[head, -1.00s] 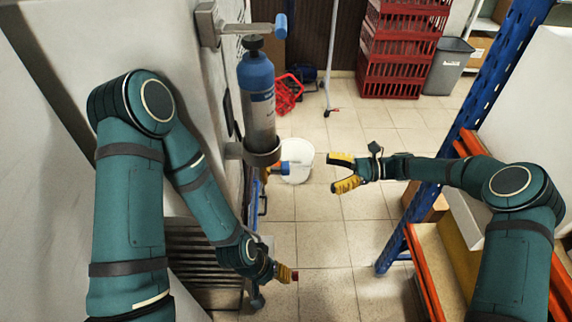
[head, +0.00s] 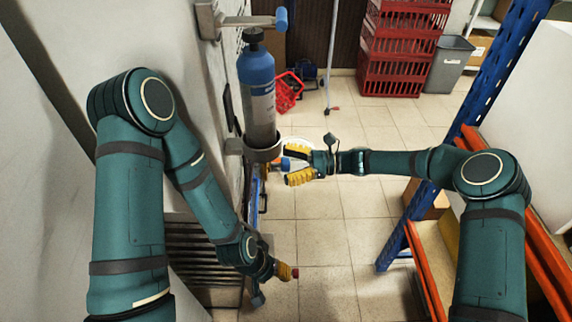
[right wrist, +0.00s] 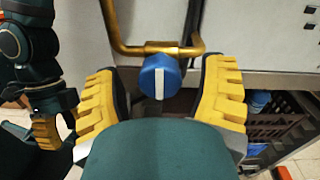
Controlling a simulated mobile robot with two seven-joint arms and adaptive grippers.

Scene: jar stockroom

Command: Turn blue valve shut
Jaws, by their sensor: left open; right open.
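The blue valve (right wrist: 160,76) is a round knob with a white stripe, on a brass pipe in the right wrist view. In the head view a small part of its blue (head: 284,164) shows below the gas cylinder, at the fingertips of my right gripper (head: 292,166). My right gripper is open, with one yellow finger on each side of the knob; gaps show between knob and fingers. The white stripe stands upright in the right wrist view. My left gripper (head: 285,271) is low beside the wall and holds nothing that I can see.
A blue and grey gas cylinder (head: 259,95) stands in a wall bracket (head: 262,151) just above the valve. A white bucket (head: 300,143) is on the floor behind my right gripper. A blue rack post (head: 455,130) stands at right. The tiled floor (head: 330,230) between is clear.

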